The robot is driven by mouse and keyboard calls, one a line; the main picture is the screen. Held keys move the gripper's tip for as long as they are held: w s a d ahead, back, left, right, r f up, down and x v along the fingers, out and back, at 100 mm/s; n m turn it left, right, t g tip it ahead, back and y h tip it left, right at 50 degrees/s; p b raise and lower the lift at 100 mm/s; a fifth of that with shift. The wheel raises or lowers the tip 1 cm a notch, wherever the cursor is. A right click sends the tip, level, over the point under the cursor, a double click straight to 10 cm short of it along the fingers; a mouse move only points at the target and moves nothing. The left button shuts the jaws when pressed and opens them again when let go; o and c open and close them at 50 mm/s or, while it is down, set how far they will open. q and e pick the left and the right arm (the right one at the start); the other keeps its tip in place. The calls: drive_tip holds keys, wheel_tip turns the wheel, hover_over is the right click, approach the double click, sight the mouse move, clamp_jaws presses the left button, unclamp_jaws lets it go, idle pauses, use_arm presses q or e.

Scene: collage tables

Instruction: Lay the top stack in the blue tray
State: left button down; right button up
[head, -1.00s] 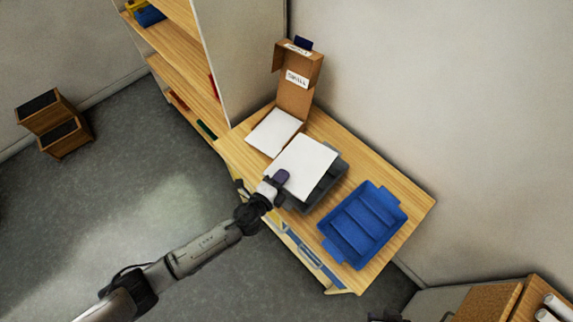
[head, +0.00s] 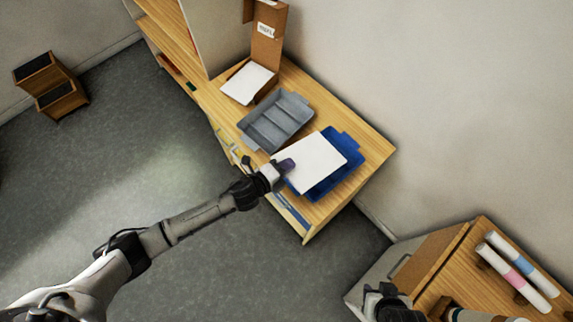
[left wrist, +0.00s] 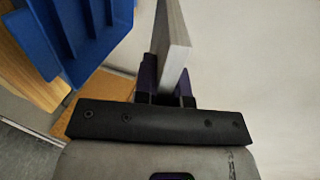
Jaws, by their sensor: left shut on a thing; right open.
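A white paper stack (head: 312,161) is held by my left gripper (head: 285,166) at its near-left edge. In the left wrist view the stack (left wrist: 172,40) shows edge-on between the fingers (left wrist: 165,82). In the head view it overlaps the blue tray (head: 346,172), hiding most of the tray's inside. The left wrist view shows the tray (left wrist: 80,35) to the left of the stack and apart from it, so the stack is above the tray. My right gripper (head: 388,298) is open at the bottom of the head view, away from the stack.
An empty grey tray (head: 275,122) sits left of the blue tray on the wooden table (head: 372,145). Another white stack (head: 249,83) lies by an open cardboard box (head: 266,40). A second cabinet at lower right bears rolls (head: 515,281).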

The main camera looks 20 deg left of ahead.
use_arm(q)
drive_tip(key=shift+d, duration=0.1)
drive_tip(key=shift+w+f+b, duration=0.25)
drive_tip(key=shift+f+b, duration=0.15)
drive_tip(key=shift+b, duration=0.05)
drive_tip(key=shift+w+d+f+b, duration=0.65)
drive_tip(key=shift+w+f+b, duration=0.25)
drive_tip(key=shift+f+b, duration=0.65)
drive_tip(key=shift+w+d+f+b, duration=0.6)
drive_tip(key=shift+w+f+b, duration=0.3)
drive_tip(key=shift+f+b, duration=0.6)
drive_tip(key=shift+w+d+f+b, duration=0.65)
drive_tip(key=shift+w+f+b, duration=0.25)
drive_tip(key=shift+f+b, duration=0.65)
drive_tip(key=shift+w+d+f+b, duration=0.25)
drive_tip(key=shift+w+f+b, duration=0.15)
drive_tip(key=shift+b, duration=0.4)
drive_tip(key=shift+f, duration=0.1)
drive_tip(key=c, duration=1.1)
unclamp_jaws()
drive_tip(key=shift+f, duration=0.1)
